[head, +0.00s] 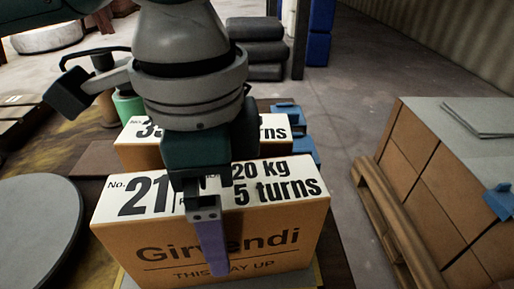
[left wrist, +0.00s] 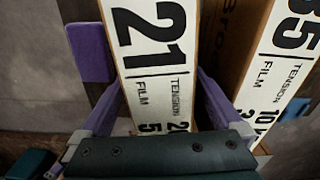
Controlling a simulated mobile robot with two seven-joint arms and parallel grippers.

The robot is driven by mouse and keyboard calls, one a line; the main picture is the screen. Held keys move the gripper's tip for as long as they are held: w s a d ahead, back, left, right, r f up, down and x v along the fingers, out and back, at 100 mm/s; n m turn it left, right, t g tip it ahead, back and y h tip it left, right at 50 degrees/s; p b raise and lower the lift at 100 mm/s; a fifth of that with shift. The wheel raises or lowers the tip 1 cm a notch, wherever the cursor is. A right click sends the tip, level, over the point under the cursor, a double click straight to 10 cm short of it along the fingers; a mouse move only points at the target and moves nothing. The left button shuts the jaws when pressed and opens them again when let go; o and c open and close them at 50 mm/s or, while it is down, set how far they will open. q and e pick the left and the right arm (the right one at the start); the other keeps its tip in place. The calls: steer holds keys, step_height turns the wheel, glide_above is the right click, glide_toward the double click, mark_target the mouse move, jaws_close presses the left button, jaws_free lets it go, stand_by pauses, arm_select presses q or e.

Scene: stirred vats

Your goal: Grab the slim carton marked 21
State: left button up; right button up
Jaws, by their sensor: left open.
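The slim carton marked 21 (head: 285,222) stands upright at the front, orange-brown with a white top reading "No. 21" and "20 kg 5 turns". In the left wrist view its white top (left wrist: 150,50) runs between the two purple fingers of my open left gripper (left wrist: 155,85). In the head view one finger of the left gripper (head: 209,235) hangs in front of the carton's printed front face; the other finger is hidden. I cannot tell whether the fingers touch the carton. My right gripper is out of view.
A similar carton (head: 140,158) stands just behind, marked 35 in the left wrist view (left wrist: 285,60). A round grey disc (head: 38,230) lies at the left. Brown boxes (head: 425,170) are stacked at the right on a wooden pallet (head: 393,230). Grey floor is clear between.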

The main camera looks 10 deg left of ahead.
arm_select(q)
steer(key=shift+c, duration=0.2)
jaws_close()
stand_by(0.6)
